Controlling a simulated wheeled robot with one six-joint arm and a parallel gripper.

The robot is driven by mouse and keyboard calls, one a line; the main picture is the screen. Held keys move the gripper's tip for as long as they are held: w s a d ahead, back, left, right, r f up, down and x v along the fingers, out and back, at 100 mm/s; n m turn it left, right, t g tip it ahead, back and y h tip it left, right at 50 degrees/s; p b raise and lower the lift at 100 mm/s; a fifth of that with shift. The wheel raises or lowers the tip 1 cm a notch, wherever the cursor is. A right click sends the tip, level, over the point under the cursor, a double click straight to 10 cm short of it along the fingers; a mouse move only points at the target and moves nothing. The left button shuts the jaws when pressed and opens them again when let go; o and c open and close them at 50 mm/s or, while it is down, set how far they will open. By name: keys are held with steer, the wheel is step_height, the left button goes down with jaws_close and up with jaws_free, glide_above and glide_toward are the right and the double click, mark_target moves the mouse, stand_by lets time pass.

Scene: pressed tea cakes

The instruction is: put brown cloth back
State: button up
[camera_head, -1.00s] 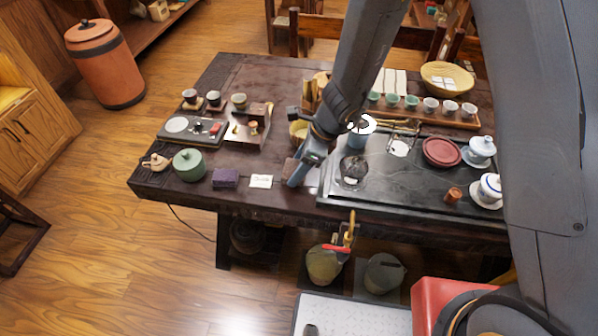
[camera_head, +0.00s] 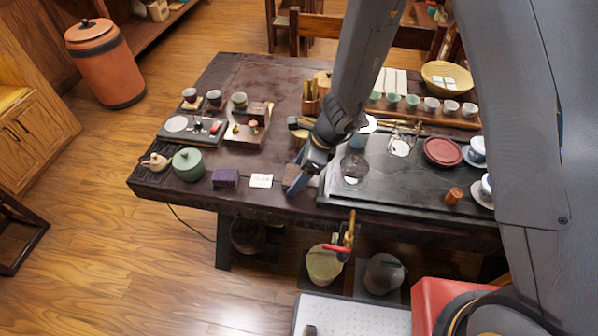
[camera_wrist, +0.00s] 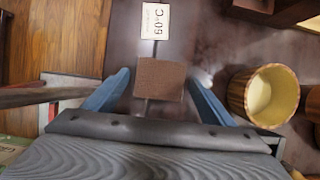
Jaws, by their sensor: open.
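The brown cloth (camera_wrist: 160,78) is a small folded square, seen in the wrist view between the two blue fingers of my gripper (camera_wrist: 158,88). The fingers are open, one on each side, with a visible gap on both sides of it. In the head view my gripper (camera_head: 300,182) is at the front edge of the dark table (camera_head: 240,200), left of the black tea tray. Part of the brown cloth (camera_head: 290,173) shows beside the fingers; the rest is hidden. I cannot tell the exact height of the fingertips above the table.
A white card reading 60°C (camera_wrist: 154,20) lies just beyond the cloth. A wooden cup (camera_wrist: 262,95) stands to the right in the wrist view. In the head view a purple folded cloth (camera_head: 225,178) and green pot (camera_head: 188,164) are left; the tea tray (camera_head: 400,195) is right.

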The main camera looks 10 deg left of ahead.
steer(key=shift+r, duration=0.15)
steer(key=shift+d+r, duration=0.1)
steer(key=shift+r, duration=0.25)
steer(key=v, duration=1.1)
steer(key=s+d+r+n+h, duration=0.1)
steer(key=s+d+r+n, duration=0.1)
steer(key=d+n, duration=0.4)
steer(key=s+d+r+n+t+h, duration=0.1)
steer(key=s+d+r+n+h, duration=0.1)
steer(key=d+n, duration=0.4)
steer(key=s+d+r+n+h, duration=0.1)
steer(key=s+d+r+n, duration=0.2)
steer(key=d, duration=0.9)
step_height(320, 180, up, 3)
steer(key=n, duration=0.3)
steer(key=shift+s+d+t, duration=0.3)
steer(key=shift+s+d, duration=0.05)
steer(key=shift+d, duration=0.05)
steer(key=shift+f+b, duration=0.55)
steer(key=shift+f, duration=0.25)
